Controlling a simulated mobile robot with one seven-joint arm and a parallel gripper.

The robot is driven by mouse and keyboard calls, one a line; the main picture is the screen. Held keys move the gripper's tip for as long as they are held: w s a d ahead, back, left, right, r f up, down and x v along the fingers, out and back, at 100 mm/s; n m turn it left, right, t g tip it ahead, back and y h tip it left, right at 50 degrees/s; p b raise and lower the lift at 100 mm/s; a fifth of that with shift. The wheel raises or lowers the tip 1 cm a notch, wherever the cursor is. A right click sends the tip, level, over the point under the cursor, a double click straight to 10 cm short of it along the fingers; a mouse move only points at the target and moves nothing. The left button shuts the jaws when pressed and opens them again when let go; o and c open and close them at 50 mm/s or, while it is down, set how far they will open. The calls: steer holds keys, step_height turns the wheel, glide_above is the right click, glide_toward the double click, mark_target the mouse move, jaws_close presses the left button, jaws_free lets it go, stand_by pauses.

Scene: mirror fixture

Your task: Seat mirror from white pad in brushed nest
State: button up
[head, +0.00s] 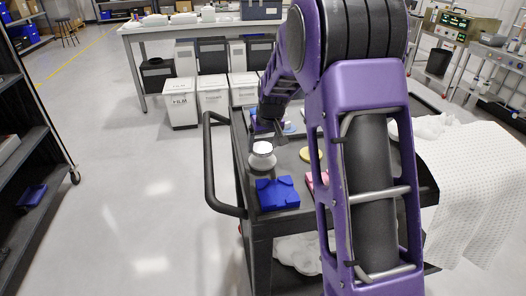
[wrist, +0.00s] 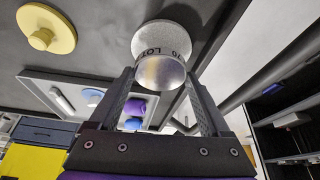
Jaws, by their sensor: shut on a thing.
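In the wrist view my gripper (wrist: 158,78) is closed around a short silvery cylinder, the mirror (wrist: 160,70), with dark lettering on its side. One finger is on each side of it. Right beyond it is a wider, pale speckled round base (wrist: 176,30); I cannot tell whether this is the white pad or the brushed nest, or whether the mirror touches it. In the head view my gripper (head: 265,130) is above a pale round stack (head: 262,156) near the cart's left edge. My arm hides much of the cart.
A blue block (head: 278,194) stands just in front of the stack. A yellow disc (head: 309,154) lies to its right and shows a knob in the wrist view (wrist: 45,30). A tray (wrist: 78,88) holds blue, purple and white pieces. A black handle (head: 207,160) borders the cart's left side.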

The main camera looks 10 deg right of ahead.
steer(key=v, duration=0.4)
steer(key=w+v, duration=0.1)
steer(key=v, duration=0.1)
steer(key=shift+r+p, duration=0.35)
steer(key=shift+r, duration=0.25)
glide_above(276, 189)
steer(key=s, duration=0.1)
steer(key=f, duration=0.2)
steer(key=f+b, duration=0.3)
steer(key=shift+s+f+b, duration=0.3)
steer(key=shift+f, duration=1.1)
steer(key=shift+f, duration=0.6)
steer(key=o, duration=1.3)
steer(key=shift+r, duration=0.1)
